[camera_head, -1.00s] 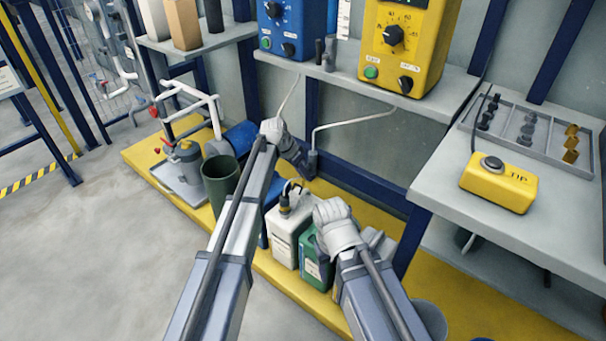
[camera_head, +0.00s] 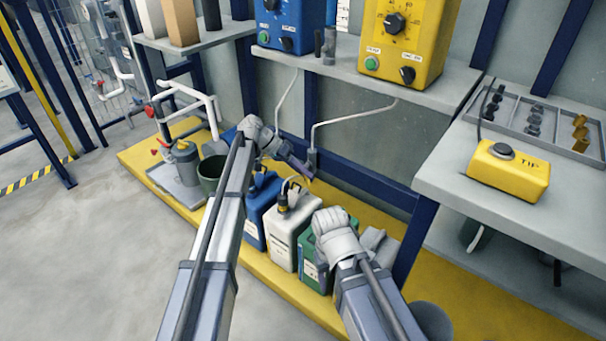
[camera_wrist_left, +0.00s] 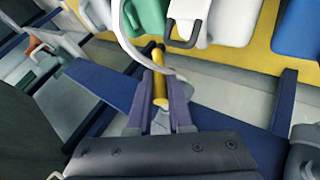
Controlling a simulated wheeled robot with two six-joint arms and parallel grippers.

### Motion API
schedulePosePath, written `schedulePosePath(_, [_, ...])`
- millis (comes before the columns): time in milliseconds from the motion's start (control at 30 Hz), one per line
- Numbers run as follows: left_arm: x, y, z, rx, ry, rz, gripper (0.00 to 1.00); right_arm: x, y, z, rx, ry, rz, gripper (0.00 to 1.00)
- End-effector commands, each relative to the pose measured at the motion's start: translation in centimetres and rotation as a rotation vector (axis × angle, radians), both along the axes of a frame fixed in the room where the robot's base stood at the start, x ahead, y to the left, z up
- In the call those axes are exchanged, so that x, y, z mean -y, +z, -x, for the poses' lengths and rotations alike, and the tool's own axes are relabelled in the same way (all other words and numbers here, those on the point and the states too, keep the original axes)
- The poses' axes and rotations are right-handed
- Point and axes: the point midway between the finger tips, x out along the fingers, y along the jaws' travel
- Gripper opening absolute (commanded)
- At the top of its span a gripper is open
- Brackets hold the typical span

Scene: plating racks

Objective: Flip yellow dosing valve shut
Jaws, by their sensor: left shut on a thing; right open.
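My left gripper (camera_head: 303,169) is above the canisters, in front of the low wall frame. In the left wrist view its fingers (camera_wrist_left: 160,98) are shut on a yellow rod-like piece (camera_wrist_left: 159,84). A pale hose (camera_wrist_left: 181,72) curves close beside this piece. I cannot tell whether the piece is the valve's handle or how its lever is set. In the head view it is too small to make out.
A blue canister (camera_head: 251,228) and a white canister (camera_head: 279,247) stand on the yellow platform (camera_head: 257,271) beside the green one. A dark green bucket (camera_head: 207,175) is behind my left arm. Yellow and blue control boxes (camera_head: 400,58) (camera_head: 291,22) sit on the shelf above.

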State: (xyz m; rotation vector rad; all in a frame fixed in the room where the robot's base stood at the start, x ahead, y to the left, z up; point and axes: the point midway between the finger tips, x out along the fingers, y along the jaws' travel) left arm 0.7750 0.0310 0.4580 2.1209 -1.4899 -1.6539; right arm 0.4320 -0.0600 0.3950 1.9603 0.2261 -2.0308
Motion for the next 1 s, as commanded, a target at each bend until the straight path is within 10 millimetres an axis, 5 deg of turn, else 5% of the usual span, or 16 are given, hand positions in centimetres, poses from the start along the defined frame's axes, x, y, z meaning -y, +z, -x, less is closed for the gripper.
schedulePosePath(367, [-0.04, -0.03, 0.10, -0.005, -0.001, 0.000, 0.00, 0.00, -0.04, 0.00, 0.000, 0.000, 0.000, 0.62])
schedulePosePath(400, [-0.04, -0.03, 0.10, -0.005, -0.001, 0.000, 0.22, 0.00, -0.04, 0.00, 0.000, 0.000, 0.000, 0.62])
schedulePosePath(633, [-0.02, 0.00, 0.05, -0.003, 0.000, 0.002, 0.48, 0.00, -0.03, 0.00, 0.000, 0.000, 0.000, 0.62])
schedulePosePath(1000, [-0.26, 0.39, -0.02, -0.003, 0.000, 0.002, 0.48, 0.01, 0.35, 0.00, 0.000, 0.000, 0.000, 0.62])
